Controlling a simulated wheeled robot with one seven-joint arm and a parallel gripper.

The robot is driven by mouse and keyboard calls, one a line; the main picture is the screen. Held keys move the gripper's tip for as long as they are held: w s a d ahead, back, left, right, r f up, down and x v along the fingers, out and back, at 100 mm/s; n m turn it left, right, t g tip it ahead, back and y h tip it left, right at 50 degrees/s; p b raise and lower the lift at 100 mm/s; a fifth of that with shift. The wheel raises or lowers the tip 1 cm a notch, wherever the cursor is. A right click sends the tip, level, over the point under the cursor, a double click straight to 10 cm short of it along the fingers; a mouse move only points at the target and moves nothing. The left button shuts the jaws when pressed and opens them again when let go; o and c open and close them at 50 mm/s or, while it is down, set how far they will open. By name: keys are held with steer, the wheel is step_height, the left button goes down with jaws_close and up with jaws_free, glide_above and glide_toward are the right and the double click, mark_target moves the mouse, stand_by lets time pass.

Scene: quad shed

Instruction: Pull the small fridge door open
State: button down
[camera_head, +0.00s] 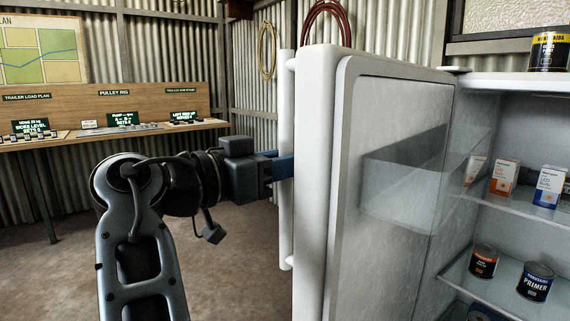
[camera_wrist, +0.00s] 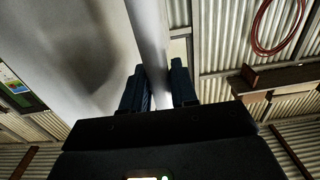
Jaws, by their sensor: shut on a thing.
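The small fridge's door (camera_head: 385,190) stands wide open, swung out to the left, with its inner face and a clear door bin in view. The fridge's long white vertical handle (camera_head: 286,220) runs along the door's outer side. My gripper (camera_head: 281,167) is shut on the handle at about its middle height. In the wrist view the handle (camera_wrist: 148,35) passes between the two blue fingers of my gripper (camera_wrist: 161,88). The far finger is partly hidden by the handle and door in the head view.
The open fridge interior shows a glass shelf (camera_head: 520,195) with small boxes, and cans (camera_head: 535,281) below. A paint can (camera_head: 549,49) stands on top of the fridge. A wooden bench (camera_head: 110,135) with signs stands along the back left wall. The floor (camera_head: 240,260) left of the door is clear.

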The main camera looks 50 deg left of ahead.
steer(key=shift+w+d+f, duration=0.1)
steer(key=shift+w, duration=0.05)
steer(key=c, duration=1)
jaws_free()
steer(key=s, duration=0.8)
